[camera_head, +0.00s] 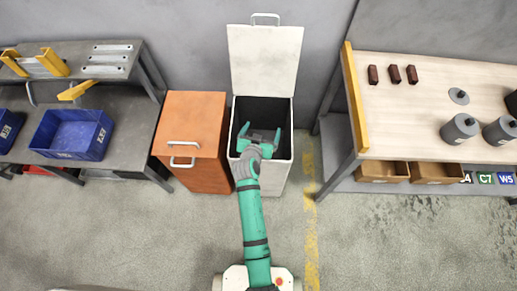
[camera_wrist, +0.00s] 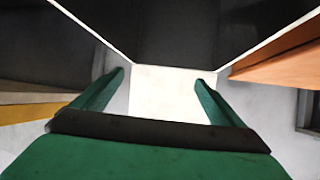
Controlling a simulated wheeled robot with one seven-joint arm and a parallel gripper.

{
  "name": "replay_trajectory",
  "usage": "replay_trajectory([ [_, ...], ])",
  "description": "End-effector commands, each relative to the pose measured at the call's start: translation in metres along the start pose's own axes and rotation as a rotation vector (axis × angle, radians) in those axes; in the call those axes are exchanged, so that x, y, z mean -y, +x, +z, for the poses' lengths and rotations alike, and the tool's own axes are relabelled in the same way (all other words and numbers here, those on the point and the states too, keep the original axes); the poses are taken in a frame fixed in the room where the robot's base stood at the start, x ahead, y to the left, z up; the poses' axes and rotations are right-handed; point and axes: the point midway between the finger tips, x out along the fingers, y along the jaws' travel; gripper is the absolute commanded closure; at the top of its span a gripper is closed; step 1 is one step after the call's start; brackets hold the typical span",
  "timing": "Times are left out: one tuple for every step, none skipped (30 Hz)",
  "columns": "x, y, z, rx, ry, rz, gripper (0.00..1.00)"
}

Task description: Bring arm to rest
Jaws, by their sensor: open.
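My gripper (camera_head: 260,137) is at the end of my green arm, which reaches straight forward. It is over the mouth of an open white bin (camera_head: 283,183), whose lid (camera_head: 264,60) stands raised against the wall. In the wrist view my gripper (camera_wrist: 160,82) has its two green fingers spread wide apart with nothing between them. Beyond the fingers lie the white lid and the bin's dark interior. The bottom of the bin is too dark to make out.
A closed orange bin (camera_head: 205,125) stands just left of the white one. A dark workbench with a blue crate (camera_head: 72,135) is at the left. At the right, a wooden-topped table (camera_head: 420,105) holds brown blocks and grey cylinders. The floor in front is clear.

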Motion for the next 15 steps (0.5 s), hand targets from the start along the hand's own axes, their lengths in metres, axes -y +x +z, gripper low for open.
replay_trajectory([
  [-0.001, -0.008, 0.001, 0.000, -0.001, 0.000, 0.08],
  [0.000, -0.011, 0.000, 0.000, -0.001, 0.000, 0.08],
  [0.000, -0.015, 0.001, 0.001, -0.001, 0.000, 0.08],
  [0.000, -0.018, 0.001, 0.000, -0.001, 0.000, 0.08],
  [-0.001, -0.020, 0.000, 0.000, 0.000, 0.000, 0.08],
  [-0.001, -0.022, 0.000, 0.000, 0.001, 0.001, 0.08],
  [-0.002, -0.024, 0.000, 0.000, 0.002, 0.002, 0.08],
  [-0.002, -0.025, 0.000, 0.000, 0.002, 0.003, 0.08],
  [-0.003, -0.025, 0.000, 0.000, 0.003, 0.004, 0.08],
  [-0.003, -0.026, 0.000, 0.000, 0.003, 0.004, 0.08],
  [-0.003, -0.026, 0.000, 0.000, 0.003, 0.004, 0.08],
  [-0.002, -0.026, 0.000, 0.000, 0.003, 0.004, 0.08],
  [-0.002, -0.026, 0.000, 0.000, 0.002, 0.003, 0.08],
  [-0.002, -0.026, 0.000, 0.000, 0.002, 0.003, 0.08],
  [-0.001, -0.026, 0.000, 0.000, 0.001, 0.002, 0.08],
])
